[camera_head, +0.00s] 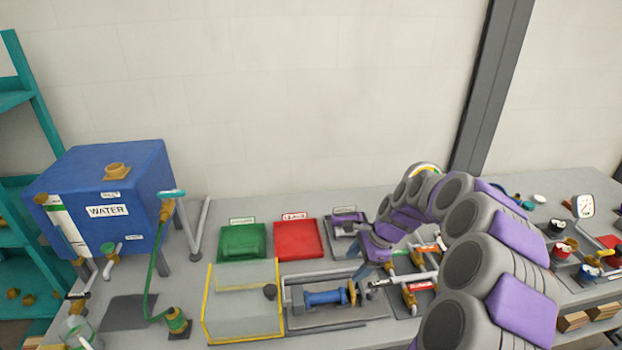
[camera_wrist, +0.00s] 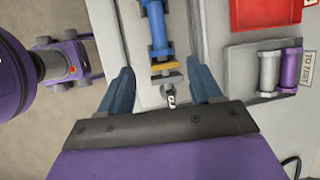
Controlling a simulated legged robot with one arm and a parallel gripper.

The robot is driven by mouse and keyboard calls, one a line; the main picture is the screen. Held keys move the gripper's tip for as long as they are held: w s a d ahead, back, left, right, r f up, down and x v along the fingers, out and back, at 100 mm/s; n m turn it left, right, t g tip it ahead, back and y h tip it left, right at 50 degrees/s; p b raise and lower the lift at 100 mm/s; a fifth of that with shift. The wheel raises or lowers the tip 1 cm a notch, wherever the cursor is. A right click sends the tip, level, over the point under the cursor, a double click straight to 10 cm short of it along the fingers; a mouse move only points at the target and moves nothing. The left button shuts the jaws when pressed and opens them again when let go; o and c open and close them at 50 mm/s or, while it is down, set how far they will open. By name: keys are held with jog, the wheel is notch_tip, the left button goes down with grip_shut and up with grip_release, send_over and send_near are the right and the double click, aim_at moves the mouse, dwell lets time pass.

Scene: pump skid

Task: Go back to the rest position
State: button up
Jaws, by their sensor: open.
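My gripper (camera_wrist: 163,84) is open, with its two blue fingers apart and nothing held between them. In the head view my gripper (camera_head: 364,272) hangs over the bench, with the purple and grey arm reaching in from the right. Beneath it in the wrist view lie a blue cylinder (camera_wrist: 156,32) with a brass collar and a small metal end piece; I cannot tell the height gap. In the head view the blue cylinder (camera_head: 325,298) lies in a grey tray, left of my gripper. My arm hides part of the bench.
A clear yellow-edged box (camera_head: 243,312), green tray (camera_head: 242,243) and red tray (camera_head: 299,240) stand left of my arm. Valves and pipes (camera_head: 412,285) lie close by my gripper. A blue water tank (camera_head: 105,205) stands at left. Gauges (camera_head: 583,206) are at right. Space above the bench is free.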

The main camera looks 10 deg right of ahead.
jog(key=s+a+r+n+g+h, duration=0.1)
jog(key=s+a+r+n, duration=0.35)
jog(key=s, duration=0.25)
jog(key=s+a+r+n+g, duration=0.1)
jog(key=s+a+r+n, duration=0.35)
jog(key=s, duration=0.35)
jog(key=s+d+r+n+g+h, duration=0.1)
jog(key=s+n, duration=0.7)
jog(key=s, duration=1.6)
jog(key=d+h, duration=0.1)
jog(key=h, duration=0.1)
jog(key=shift+s+r+n+h, duration=0.15)
jog(key=shift+s+n+h, duration=0.15)
jog(key=shift+s, duration=0.1)
